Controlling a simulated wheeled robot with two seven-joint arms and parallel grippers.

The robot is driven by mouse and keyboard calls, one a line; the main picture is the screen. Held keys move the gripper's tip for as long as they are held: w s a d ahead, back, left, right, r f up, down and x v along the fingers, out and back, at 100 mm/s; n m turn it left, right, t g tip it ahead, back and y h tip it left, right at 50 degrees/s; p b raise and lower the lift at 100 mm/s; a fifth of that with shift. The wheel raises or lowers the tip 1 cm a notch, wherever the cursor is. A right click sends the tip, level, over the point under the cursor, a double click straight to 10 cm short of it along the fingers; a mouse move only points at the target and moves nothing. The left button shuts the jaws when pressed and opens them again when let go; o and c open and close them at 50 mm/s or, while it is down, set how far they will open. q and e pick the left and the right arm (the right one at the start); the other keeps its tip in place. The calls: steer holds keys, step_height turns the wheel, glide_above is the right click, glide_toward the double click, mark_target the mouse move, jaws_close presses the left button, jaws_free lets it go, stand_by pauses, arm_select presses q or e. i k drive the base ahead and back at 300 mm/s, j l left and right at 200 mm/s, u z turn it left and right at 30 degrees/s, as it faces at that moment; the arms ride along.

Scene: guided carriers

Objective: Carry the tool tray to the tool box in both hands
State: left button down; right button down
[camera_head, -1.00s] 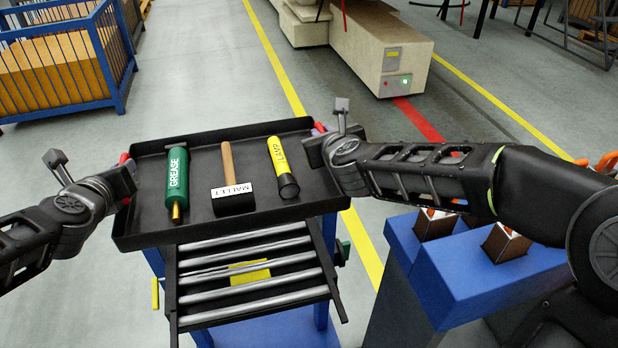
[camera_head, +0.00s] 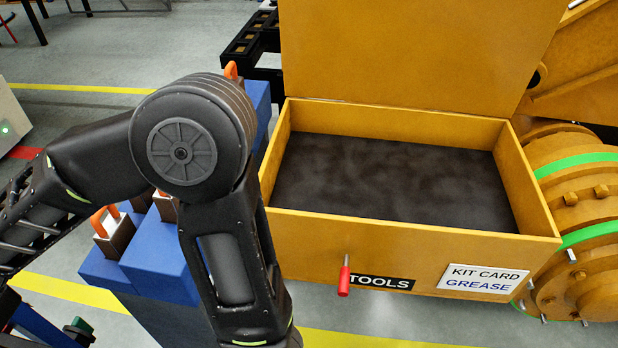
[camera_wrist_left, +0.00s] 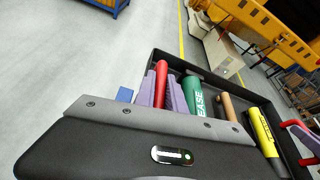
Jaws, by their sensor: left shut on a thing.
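The tool box (camera_head: 325,228) is a yellow open box in the head view, its lid raised at the back and its dark floor empty. The tool tray (camera_wrist_left: 172,60) is black and shows only in the left wrist view. In it lie a green grease tube (camera_wrist_left: 195,100), a wooden mallet handle (camera_wrist_left: 228,106) and a yellow lamp (camera_wrist_left: 262,130). My left gripper (camera_wrist_left: 162,88) has its purple fingers shut around the tray's near red handle. At the right edge a second red handle shows with a purple-grey piece beside it; my right gripper's hold is unclear.
A red lever (camera_head: 344,277) sticks out of the box front. A yellow drum (camera_head: 575,200) with green bands stands at the right.

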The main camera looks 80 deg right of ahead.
mark_target(394, 187)
steer(key=k, duration=1.25)
steer(key=i+z, duration=0.1)
steer(key=z, duration=2.95)
